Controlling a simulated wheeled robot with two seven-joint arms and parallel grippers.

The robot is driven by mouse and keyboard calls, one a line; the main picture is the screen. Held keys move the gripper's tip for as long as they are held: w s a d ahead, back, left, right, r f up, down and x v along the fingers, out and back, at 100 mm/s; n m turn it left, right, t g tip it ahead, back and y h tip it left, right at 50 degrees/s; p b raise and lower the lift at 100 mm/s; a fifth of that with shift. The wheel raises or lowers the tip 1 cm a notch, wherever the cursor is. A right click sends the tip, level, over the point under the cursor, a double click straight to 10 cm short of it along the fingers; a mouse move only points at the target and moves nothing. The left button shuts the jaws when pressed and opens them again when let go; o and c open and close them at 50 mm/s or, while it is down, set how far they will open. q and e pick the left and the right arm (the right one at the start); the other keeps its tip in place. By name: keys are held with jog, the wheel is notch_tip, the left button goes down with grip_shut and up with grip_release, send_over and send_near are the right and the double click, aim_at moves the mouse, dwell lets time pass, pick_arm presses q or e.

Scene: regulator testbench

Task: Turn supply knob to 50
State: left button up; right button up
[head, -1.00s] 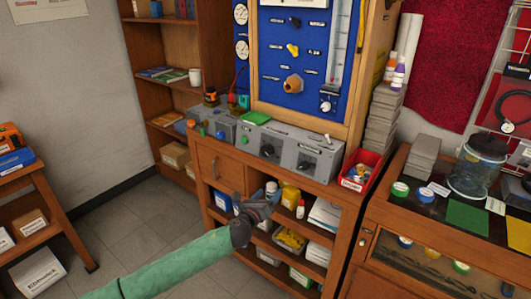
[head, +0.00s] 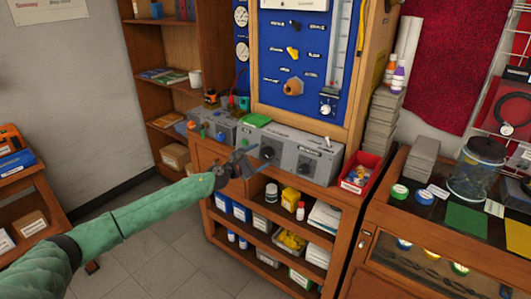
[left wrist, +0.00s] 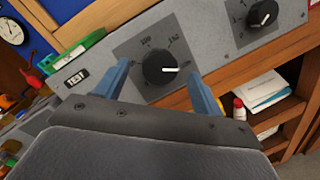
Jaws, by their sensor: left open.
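A grey bench unit (head: 287,146) on the wooden cabinet carries two black dial knobs. The left knob (left wrist: 160,68) has a white pointer aimed right and sits on a darker plate with small markings. The right knob (left wrist: 262,13) is farther along the panel and also shows in the head view (head: 302,168). I cannot read which is labelled supply. My left gripper (head: 246,159) is open and empty in front of the panel. In the left wrist view its blue fingers are on either side of the left knob, and I cannot tell whether they touch it. My right gripper is not in view.
A green item (head: 256,120) lies on top of the unit. A red bin (head: 359,171) stands right of it. A blue gauge board (head: 302,60) rises behind. Shelves below hold bottles and boxes (head: 290,240). The floor in front is clear.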

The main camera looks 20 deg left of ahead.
aim_at(265, 153)
pick_arm(q)
jog(key=shift+p+x, duration=0.3)
jog(key=shift+x, duration=1.65)
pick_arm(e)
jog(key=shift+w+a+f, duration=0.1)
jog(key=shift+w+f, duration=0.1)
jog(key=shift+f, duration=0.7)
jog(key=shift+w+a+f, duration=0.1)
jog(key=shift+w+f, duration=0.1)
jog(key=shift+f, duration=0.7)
pick_arm(q)
jog(key=c, duration=1)
